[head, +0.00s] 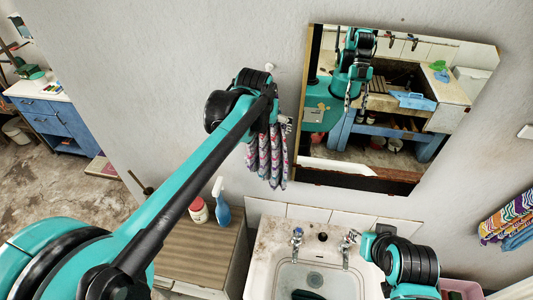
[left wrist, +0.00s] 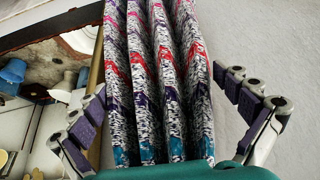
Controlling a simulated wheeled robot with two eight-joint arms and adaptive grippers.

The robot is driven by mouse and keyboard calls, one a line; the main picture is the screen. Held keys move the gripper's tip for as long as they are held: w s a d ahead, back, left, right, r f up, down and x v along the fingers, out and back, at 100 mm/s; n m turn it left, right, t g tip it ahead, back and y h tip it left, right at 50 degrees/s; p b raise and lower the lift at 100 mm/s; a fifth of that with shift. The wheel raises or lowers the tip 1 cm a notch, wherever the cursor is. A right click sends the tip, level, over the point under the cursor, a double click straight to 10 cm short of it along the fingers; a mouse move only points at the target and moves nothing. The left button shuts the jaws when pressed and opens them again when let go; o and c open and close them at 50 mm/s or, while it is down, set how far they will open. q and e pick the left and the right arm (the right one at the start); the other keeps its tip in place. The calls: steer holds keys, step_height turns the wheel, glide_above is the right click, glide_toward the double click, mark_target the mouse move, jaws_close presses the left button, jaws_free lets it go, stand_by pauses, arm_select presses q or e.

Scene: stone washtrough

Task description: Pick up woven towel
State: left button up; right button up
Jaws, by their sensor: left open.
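The woven towel (head: 265,158), with a zigzag pattern in grey, pink, red, purple and teal, hangs in folds on the wall left of the mirror. In the left wrist view the towel (left wrist: 160,70) fills the middle. My left gripper (head: 275,118) is at the towel's upper part, which it partly hides. In the left wrist view my left gripper (left wrist: 166,84) is open, with one finger on each side of the folds and gaps beside the cloth. My right gripper (head: 370,247) is low, by the sink's right tap; its fingers cannot be made out.
A framed mirror (head: 405,95) hangs close to the towel's right. Below are a white sink (head: 262,268) with taps and a wooden-topped cabinet (head: 195,250) with a blue spray bottle (head: 222,208) and a red-and-white jar (head: 198,211). Another colourful cloth (head: 508,222) hangs at far right.

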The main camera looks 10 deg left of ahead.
arm_select(q)
steer(key=shift+f, duration=0.2)
stand_by(0.4)
steer(key=c, duration=1.6)
steer(key=shift+r, duration=0.1)
